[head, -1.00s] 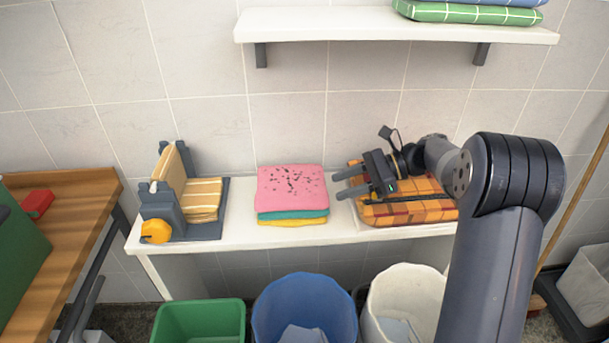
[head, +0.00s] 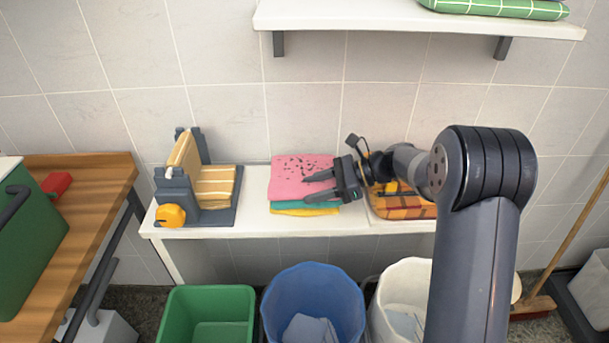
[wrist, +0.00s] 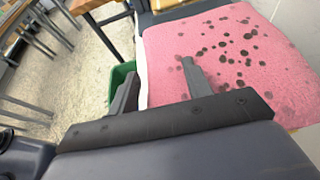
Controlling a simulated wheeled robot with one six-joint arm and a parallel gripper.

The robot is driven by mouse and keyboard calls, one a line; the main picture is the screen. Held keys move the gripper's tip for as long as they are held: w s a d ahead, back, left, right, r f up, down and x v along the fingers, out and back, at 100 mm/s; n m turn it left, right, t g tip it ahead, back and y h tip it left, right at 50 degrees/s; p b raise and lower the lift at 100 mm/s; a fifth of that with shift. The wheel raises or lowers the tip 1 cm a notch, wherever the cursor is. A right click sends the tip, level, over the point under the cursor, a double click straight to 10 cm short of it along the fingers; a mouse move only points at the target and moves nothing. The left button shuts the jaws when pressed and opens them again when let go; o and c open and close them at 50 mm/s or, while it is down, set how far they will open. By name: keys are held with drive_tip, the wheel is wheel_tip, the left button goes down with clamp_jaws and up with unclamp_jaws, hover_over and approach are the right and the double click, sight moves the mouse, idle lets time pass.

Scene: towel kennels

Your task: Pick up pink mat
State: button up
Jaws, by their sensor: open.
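The pink mat (head: 297,174), speckled with dark spots, lies on top of a teal mat (head: 290,204) and a yellow mat (head: 304,212) on the white bench. In the wrist view the pink mat (wrist: 225,55) fills the upper right. My gripper (head: 314,188) is open, its fingers pointing left at the right front part of the stack. In the wrist view one finger overlaps the pink mat and the other is off its left edge. I cannot tell whether the fingers touch it.
A grey holder with striped yellow cloths (head: 212,188) stands on the bench's left. An orange checked stack (head: 400,204) is partly behind my arm. Green (head: 206,312), blue (head: 312,300) and white (head: 405,285) bins stand in front. A shelf (head: 400,24) hangs above.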

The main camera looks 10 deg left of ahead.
drive_tip(key=shift+c, duration=0.4)
drive_tip(key=c, duration=0.7)
drive_tip(key=shift+r, duration=0.1)
